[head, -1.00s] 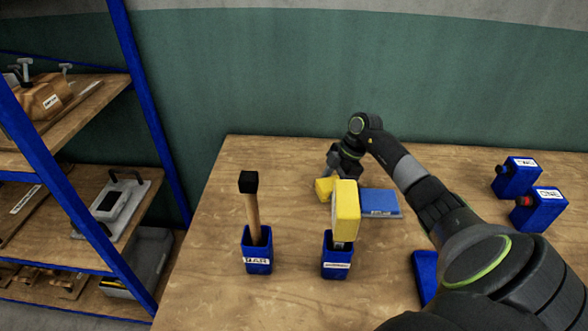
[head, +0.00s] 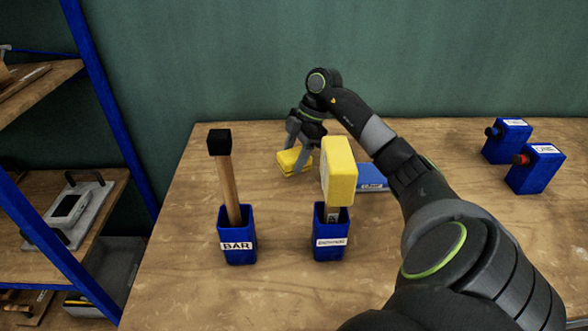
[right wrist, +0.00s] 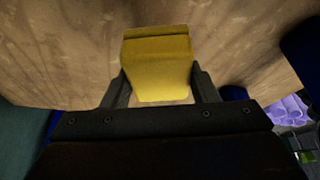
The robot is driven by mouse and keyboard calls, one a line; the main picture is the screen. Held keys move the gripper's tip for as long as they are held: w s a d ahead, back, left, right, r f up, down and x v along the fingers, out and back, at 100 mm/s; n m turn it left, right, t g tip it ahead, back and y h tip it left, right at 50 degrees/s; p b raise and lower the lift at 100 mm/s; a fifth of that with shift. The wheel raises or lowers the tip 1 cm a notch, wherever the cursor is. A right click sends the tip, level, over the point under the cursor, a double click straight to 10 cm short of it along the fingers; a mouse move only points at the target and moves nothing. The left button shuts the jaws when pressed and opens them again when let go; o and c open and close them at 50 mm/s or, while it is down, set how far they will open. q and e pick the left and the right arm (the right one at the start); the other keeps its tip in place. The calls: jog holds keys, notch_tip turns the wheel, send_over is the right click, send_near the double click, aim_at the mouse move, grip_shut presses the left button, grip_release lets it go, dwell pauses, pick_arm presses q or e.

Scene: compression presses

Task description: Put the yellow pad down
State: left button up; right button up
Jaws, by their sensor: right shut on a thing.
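The yellow pad (head: 293,161) is low over the wooden table, near its back, left of a flat blue block. My right gripper (head: 299,153) reaches down from above and is shut on it. In the right wrist view the yellow pad (right wrist: 157,70) sits between the two fingers (right wrist: 160,90), with table wood around it. I cannot tell whether the pad touches the table. My left gripper is not in view.
A blue holder (head: 331,240) with a yellow-headed tool (head: 339,171) stands in front of the pad. A blue BAR holder (head: 236,244) with a black-tipped stick stands left. The flat blue block (head: 371,177) lies right of the pad; two blue boxes (head: 507,141) (head: 535,168) stand far right.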

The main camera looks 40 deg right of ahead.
aim_at(294, 181)
jog(key=shift+f, duration=2.4)
jog(key=shift+f, duration=0.1)
jog(key=o, duration=1)
jog(key=shift+f, duration=0.1)
jog(key=shift+r, duration=0.3)
jog(key=v, duration=1.1)
jog(key=shift+r+b, duration=0.4)
jog(key=shift+b, duration=0.05)
jog(key=shift+d, duration=0.1)
